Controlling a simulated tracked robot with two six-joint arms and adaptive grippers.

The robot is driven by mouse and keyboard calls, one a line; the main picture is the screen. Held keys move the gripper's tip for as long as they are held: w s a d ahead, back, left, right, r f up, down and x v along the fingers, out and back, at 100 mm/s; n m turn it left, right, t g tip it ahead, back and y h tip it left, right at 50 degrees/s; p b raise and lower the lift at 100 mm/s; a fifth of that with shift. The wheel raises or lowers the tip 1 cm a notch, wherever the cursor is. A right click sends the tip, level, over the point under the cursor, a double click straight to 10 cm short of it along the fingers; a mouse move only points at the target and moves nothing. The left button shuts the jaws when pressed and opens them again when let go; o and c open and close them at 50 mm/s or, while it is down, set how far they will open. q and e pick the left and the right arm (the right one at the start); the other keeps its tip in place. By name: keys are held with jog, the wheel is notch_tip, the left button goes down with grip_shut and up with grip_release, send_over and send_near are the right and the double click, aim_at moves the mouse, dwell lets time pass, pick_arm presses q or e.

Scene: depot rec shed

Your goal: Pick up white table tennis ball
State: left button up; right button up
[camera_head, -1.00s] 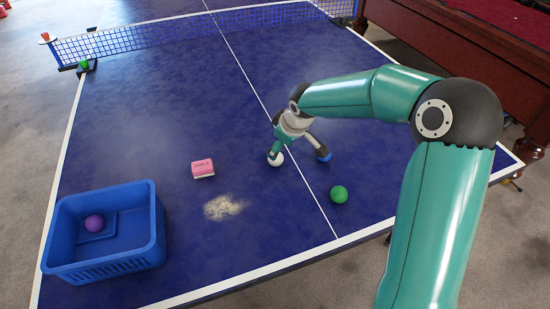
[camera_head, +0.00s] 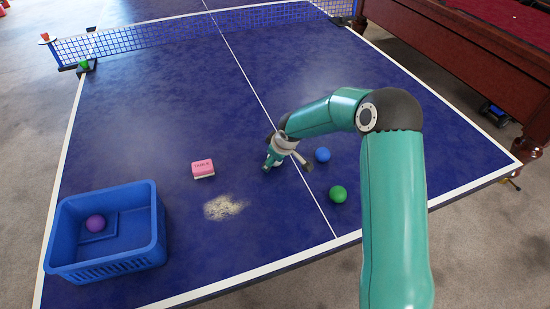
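My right gripper (camera_head: 286,160) is low over the blue table tennis table (camera_head: 150,120), right of the pink sponge-like block. Its two fingers look spread apart, one pointing down and the other out to the right. The white ball does not show now; the gripper may be hiding it, and I cannot tell whether it lies between the fingers. A blue ball (camera_head: 322,154) lies just right of the gripper, apart from it. A green ball (camera_head: 338,194) lies nearer the front edge. My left gripper is not in view.
A blue crate (camera_head: 110,262) with a purple ball (camera_head: 95,223) inside stands at the front left. The pink block (camera_head: 203,168) and a pale dusty patch (camera_head: 223,207) lie between crate and gripper. The net (camera_head: 180,30) crosses the far end. The table's middle is clear.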

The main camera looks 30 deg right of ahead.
jog(key=c, duration=1)
jog(key=shift+r, duration=0.1)
